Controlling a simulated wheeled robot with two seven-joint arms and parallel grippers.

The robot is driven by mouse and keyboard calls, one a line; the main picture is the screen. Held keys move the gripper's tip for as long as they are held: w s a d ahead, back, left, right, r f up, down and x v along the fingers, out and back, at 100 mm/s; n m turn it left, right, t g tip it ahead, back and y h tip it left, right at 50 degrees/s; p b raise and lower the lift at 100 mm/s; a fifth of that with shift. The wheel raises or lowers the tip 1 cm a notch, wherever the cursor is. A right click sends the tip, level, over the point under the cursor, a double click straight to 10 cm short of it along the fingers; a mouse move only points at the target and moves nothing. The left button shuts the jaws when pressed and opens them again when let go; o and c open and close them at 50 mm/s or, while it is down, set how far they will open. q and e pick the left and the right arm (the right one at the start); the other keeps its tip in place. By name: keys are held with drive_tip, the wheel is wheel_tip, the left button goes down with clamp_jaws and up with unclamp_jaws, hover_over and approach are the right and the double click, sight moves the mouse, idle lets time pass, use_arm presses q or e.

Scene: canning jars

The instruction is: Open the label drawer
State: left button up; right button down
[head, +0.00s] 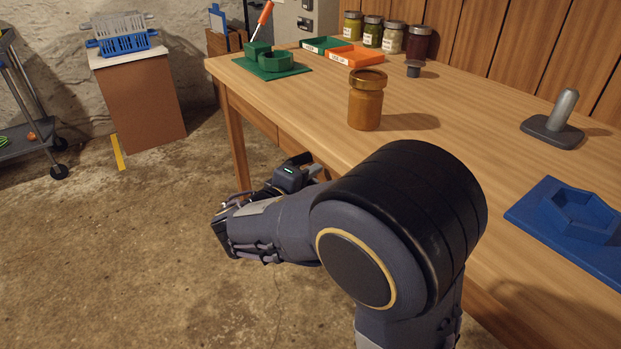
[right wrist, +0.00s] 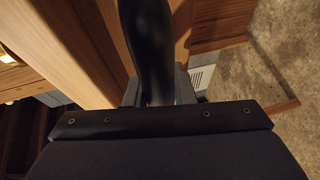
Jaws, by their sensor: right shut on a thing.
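The wooden drawer front (head: 262,123) shows under the table's front edge in the head view, partly hidden by my right arm. I cannot tell whether the drawer stands out from the table. My right gripper (head: 316,171) is at the table's front, below the top. In the right wrist view my right gripper (right wrist: 158,92) is shut on a dark, curved bar (right wrist: 146,40), which looks like the drawer's handle. Wood lies close behind and beside the bar. My left gripper is not in view.
On the table (head: 450,130) stand an amber jar (head: 366,104), a grey post on a base (head: 560,122) and a blue hexagonal holder (head: 575,225). Green and orange trays (head: 355,56) and several filled jars are at the back. The floor left of my arm is clear.

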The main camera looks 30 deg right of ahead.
drive_tip(key=s+a+p, duration=0.2)
drive_tip(key=a+p, duration=0.3)
drive_tip(key=a, duration=1.8)
drive_tip(key=shift+a, duration=0.25)
drive_tip(key=shift+f, duration=0.1)
drive_tip(key=c, duration=1.2)
unclamp_jaws()
drive_tip(key=shift+c, duration=0.2)
drive_tip(key=p+v, duration=0.2)
drive_tip(key=v, duration=0.5)
drive_tip(key=shift+s+a, duration=0.2)
drive_tip(key=shift+a, duration=0.15)
